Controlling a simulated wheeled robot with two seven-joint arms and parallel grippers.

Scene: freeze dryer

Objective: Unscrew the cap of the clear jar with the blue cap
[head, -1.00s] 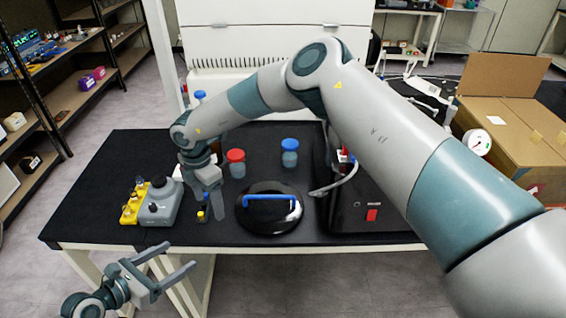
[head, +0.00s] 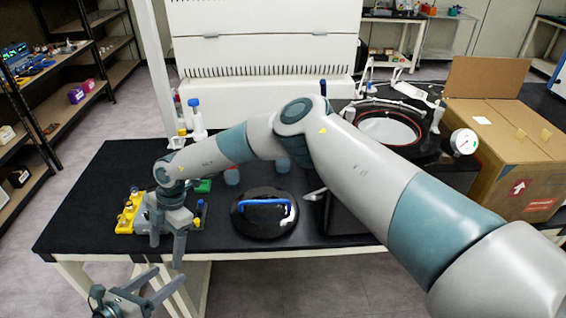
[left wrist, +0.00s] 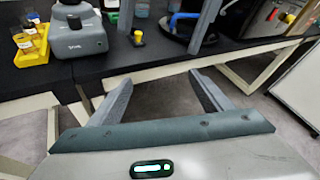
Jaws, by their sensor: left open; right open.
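The clear jar (head: 283,164) stands on the black table behind my right forearm in the head view. Only a strip of its bluish body shows below the arm, and its blue cap is hidden. My right gripper (head: 167,250) is open and points down at the table's front left, beside the mixer, well left of the jar. My left gripper (head: 167,279) is open and empty, low in front of the table's front edge. Its two spread fingers also show in the left wrist view (left wrist: 160,78), with floor and table edge beyond them.
Another jar (head: 232,176) stands left of the clear one. A black round lid (head: 250,226) with a blue handle lies in front of them. A grey mixer (left wrist: 75,42) and yellow vial rack (left wrist: 30,56) are at the table's left. A large open box (head: 500,150) stands right.

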